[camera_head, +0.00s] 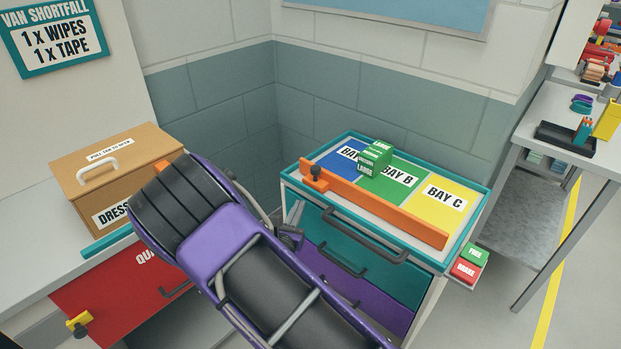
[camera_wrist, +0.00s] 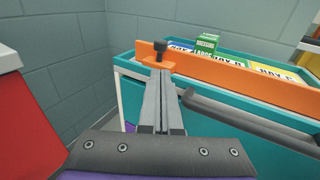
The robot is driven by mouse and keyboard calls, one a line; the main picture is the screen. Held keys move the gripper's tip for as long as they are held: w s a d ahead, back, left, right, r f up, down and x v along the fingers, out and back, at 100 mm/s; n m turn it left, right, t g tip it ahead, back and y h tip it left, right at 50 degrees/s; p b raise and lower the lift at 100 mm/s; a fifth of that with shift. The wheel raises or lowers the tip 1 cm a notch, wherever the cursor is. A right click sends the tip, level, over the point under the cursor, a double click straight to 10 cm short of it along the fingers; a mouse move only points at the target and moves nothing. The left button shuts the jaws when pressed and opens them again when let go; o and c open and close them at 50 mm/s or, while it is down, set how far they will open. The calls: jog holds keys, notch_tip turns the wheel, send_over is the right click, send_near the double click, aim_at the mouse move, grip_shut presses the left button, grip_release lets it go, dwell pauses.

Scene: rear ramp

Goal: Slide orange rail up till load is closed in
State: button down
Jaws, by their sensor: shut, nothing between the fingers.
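The orange rail (camera_head: 385,209) lies across the top of the teal-rimmed cart, on the near side of the bays. A dark knob (camera_head: 315,171) stands at its left end. The load, green dressing boxes (camera_head: 375,158), sits behind the rail between the blue bay and green BAY B. In the wrist view the rail (camera_wrist: 240,82) runs to the right, with the green box (camera_wrist: 206,44) behind it. My gripper (camera_wrist: 159,76) is shut and empty, its tips at the knob end of the rail; contact is unclear.
The cart's teal rim (camera_head: 470,233) and dark front handle (camera_head: 362,243) are near my gripper. A cardboard dressing box (camera_head: 130,175) stands on the left counter above a red drawer (camera_head: 120,290). A grey wall closes off the back. A metal table (camera_head: 540,150) stands right.

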aim_at(315, 173)
jog(key=x, duration=1.3)
jog(key=shift+w+r, duration=0.2)
jog(key=shift+d, duration=0.1)
